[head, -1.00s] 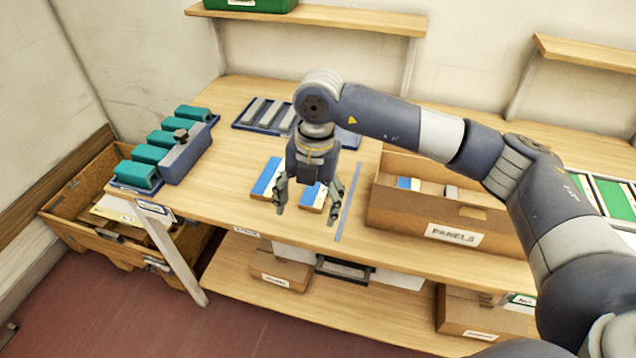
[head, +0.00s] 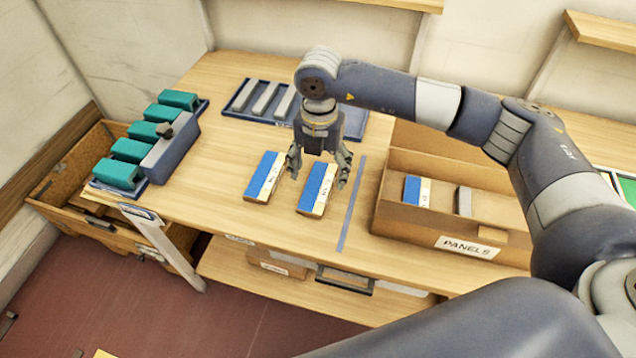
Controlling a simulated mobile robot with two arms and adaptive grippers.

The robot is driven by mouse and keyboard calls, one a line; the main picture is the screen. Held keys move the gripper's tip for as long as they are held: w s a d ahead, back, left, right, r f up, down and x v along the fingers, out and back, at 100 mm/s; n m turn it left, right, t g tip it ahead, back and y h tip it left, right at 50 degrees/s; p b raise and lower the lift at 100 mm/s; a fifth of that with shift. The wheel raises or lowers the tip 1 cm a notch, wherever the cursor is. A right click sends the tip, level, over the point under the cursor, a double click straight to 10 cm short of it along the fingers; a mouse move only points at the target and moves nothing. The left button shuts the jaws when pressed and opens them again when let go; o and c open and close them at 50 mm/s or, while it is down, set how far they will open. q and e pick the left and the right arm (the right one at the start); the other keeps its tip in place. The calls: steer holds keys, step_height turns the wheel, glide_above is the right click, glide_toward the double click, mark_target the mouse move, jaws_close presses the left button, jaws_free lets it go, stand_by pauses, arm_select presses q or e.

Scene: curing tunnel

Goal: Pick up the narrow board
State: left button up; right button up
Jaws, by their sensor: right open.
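Two boards, each with a blue strip and a pale strip, lie side by side on the table: a left board (head: 264,177) and a right board (head: 317,190). They look alike in width, so I cannot tell which is the narrow one. My right gripper (head: 318,171) points down with its fingers open and empty. It is over the far end of the right board, one finger to each side of it in the picture. I cannot tell its exact height. My left gripper is out of view.
A cardboard box marked PANELS (head: 440,240) stands right of a grey-blue strip (head: 351,205), holding another blue and pale board (head: 416,191) and a grey piece (head: 463,201). A blue tray (head: 232,109) with grey bars is behind; teal blocks (head: 128,150) stand left.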

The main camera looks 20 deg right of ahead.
mark_target(318, 186)
steer(key=shift+f, duration=0.35)
steer(key=shift+w+f, duration=0.2)
steer(key=shift+f, duration=0.1)
steer(key=f+p, duration=0.1)
steer(key=f, duration=0.1)
steer(key=w+f+p, duration=0.1)
steer(key=f, duration=0.1)
steer(key=shift+w+d+f, duration=0.1)
steer(key=shift+f, duration=0.4)
steer(key=shift+c, duration=0.8)
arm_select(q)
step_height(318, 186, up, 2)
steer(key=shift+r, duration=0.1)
arm_select(e)
steer(key=c, duration=1)
